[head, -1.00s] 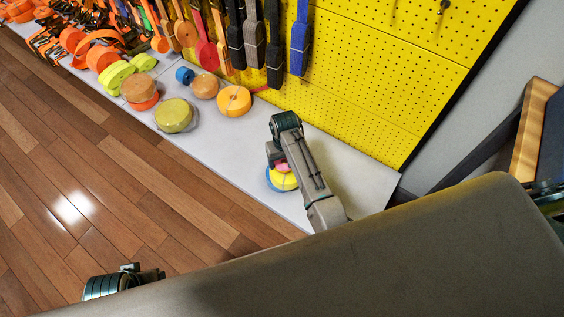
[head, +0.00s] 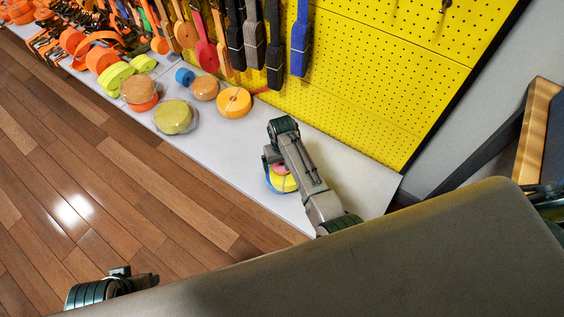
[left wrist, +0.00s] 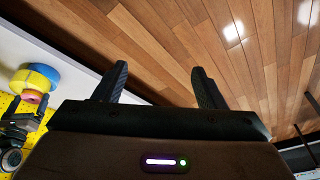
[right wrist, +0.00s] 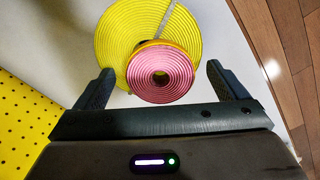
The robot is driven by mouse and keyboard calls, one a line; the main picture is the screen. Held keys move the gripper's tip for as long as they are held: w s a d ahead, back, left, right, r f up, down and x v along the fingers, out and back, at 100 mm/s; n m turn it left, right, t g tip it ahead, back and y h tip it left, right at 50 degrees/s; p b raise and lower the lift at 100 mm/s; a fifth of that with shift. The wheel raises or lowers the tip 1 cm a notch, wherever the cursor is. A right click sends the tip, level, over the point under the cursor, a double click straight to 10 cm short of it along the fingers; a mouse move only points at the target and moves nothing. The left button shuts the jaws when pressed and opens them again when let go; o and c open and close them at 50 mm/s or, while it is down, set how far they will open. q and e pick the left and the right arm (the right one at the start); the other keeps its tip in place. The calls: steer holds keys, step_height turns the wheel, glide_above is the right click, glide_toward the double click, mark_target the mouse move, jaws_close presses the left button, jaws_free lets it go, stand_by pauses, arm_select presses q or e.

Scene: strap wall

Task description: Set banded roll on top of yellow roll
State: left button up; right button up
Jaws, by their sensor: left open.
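A wide yellow roll (right wrist: 110,45) lies flat on the pale shelf, with blue on its side in the head view (head: 282,183) and the left wrist view (left wrist: 38,73). A smaller pink roll with an orange-yellow edge (right wrist: 146,84), seemingly the banded roll, sits on it; it also shows in the left wrist view (left wrist: 31,97). My right gripper (right wrist: 160,68) is open, its fingers on either side of the pink roll with gaps. In the head view my right arm partly hides the stack. My left gripper (left wrist: 158,85) is open and empty over the wooden floor.
Along the shelf stand an olive-yellow roll (head: 175,117), an orange roll (head: 233,103), a brown roll (head: 204,88) and a small blue roll (head: 184,76). Straps hang on the yellow pegboard (head: 370,80) behind. The shelf (head: 360,185) right of my right arm is clear.

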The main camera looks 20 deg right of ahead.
mark_target(282, 165)
steer(key=shift+r, duration=0.25)
step_height(282, 165, up, 12)
steer(key=p, duration=0.2)
steer(key=s+d+f+t, duration=0.1)
steer(key=s+d+f, duration=0.25)
steer(key=s, duration=0.25)
steer(key=s+d+f, duration=0.2)
steer(key=s+d, duration=0.2)
steer(key=s, duration=0.3)
arm_select(q)
steer(key=s+x, duration=0.1)
steer(key=x, duration=0.6)
steer(key=shift+f+g, duration=0.4)
steer(key=shift+f, duration=0.15)
arm_select(e)
steer(key=s+d+r+t, duration=0.1)
steer(key=s+d, duration=0.1)
steer(key=s, duration=0.6)
steer(key=s+d+r+t, duration=0.1)
steer(key=s+d+r, duration=0.1)
steer(key=s, duration=0.5)
steer(key=shift+s+r+h, duration=0.15)
steer(key=shift+s+h, duration=0.2)
steer(key=shift+h, duration=0.05)
arm_select(q)
steer(key=shift+a, duration=0.1)
